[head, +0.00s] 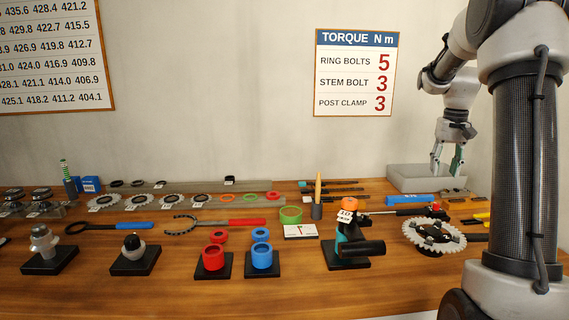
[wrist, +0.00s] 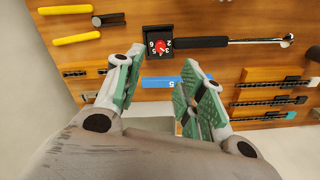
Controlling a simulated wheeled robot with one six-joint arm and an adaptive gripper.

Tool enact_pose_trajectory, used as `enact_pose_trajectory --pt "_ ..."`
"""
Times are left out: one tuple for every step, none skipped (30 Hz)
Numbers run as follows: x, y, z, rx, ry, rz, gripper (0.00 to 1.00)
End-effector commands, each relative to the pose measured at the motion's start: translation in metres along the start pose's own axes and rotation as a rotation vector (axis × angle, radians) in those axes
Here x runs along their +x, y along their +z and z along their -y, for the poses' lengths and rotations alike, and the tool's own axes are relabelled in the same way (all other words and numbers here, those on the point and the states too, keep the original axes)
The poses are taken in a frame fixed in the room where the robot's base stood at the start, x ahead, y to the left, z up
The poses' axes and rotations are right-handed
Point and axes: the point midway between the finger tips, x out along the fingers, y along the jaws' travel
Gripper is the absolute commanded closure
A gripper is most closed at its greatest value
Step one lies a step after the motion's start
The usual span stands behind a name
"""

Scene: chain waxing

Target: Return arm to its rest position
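My gripper (head: 447,163) points down at the right end of the bench, above or in front of the grey tray (head: 400,178). In the wrist view my gripper (wrist: 160,90) has its two green-padded fingers spread apart with nothing held between them. The exact height of the fingertips over the bench is hard to tell.
A torque wrench (wrist: 200,43) with a dial lies near the blue block. Yellow-handled tools (wrist: 75,38) and dark chain strips (wrist: 265,100) lie to either side. On the bench, a chainring (head: 434,236) and a teal-and-black tool (head: 349,248) stand nearer.

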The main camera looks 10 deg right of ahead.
Motion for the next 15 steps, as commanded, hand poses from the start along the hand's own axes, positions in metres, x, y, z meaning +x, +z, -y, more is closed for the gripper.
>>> enact_pose_trajectory --pt "0.012 0.009 0.000 -0.001 0.000 0.022 0.61" --pt "0.019 0.016 0.000 -0.001 0.000 0.035 0.61" --pt "0.024 0.030 0.000 -0.002 0.000 0.045 0.61" --pt "0.024 0.043 0.002 -0.007 0.000 0.045 0.61" --pt "0.022 0.056 0.005 -0.015 0.000 0.044 0.61" --pt "0.019 0.073 0.010 -0.027 0.000 0.036 0.61" --pt "0.016 0.086 0.014 -0.038 0.000 0.031 0.61" --pt "0.013 0.100 0.018 -0.050 -0.001 0.024 0.61" --pt "0.009 0.117 0.024 -0.066 -0.001 0.011 0.61" --pt "0.006 0.131 0.028 -0.080 -0.002 0.001 0.61" --pt "0.003 0.145 0.032 -0.093 -0.002 -0.009 0.61" --pt "-0.001 0.164 0.038 -0.114 -0.004 -0.028 0.61" --pt "-0.004 0.178 0.042 -0.130 -0.005 -0.042 0.61" --pt "-0.006 0.193 0.045 -0.147 -0.007 -0.056 0.61" --pt "-0.008 0.213 0.050 -0.170 -0.010 -0.079 0.61"
